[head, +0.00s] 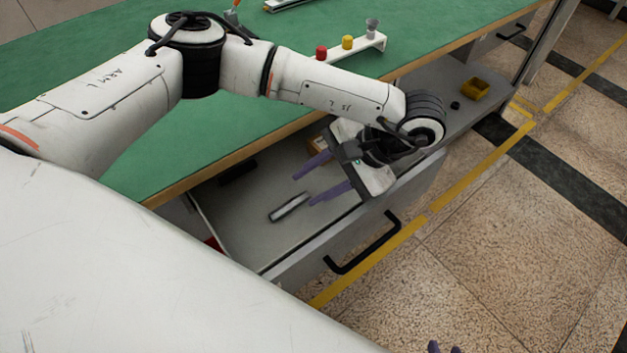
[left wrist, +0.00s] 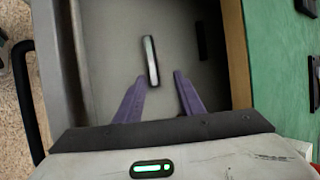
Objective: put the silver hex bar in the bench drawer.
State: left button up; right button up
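The silver hex bar (head: 289,207) lies flat on the floor of the open bench drawer (head: 250,235). In the left wrist view the bar (left wrist: 151,60) lies just beyond my fingertips, roughly between their lines, and the drawer floor (left wrist: 110,40) shows around it. My left gripper (head: 306,181) is over the drawer with its purple fingers spread apart and nothing between them. It also shows open in the left wrist view (left wrist: 158,82). Of my right gripper, only a small purple tip (head: 440,347) shows at the bottom edge of the head view; its opening is hidden.
The green bench top (head: 190,150) overhangs the drawer. A dark block (head: 238,172) lies at the drawer's back. The drawer's front has a black handle (head: 362,245). A white rack (head: 350,48) with red, yellow and grey pieces stands on the bench. A yellow bin (head: 475,89) sits further right.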

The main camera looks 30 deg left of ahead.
pick_arm(q)
jog(key=p+v, duration=0.1)
jog(key=v, duration=0.9)
jog(key=shift+d+r, duration=0.1)
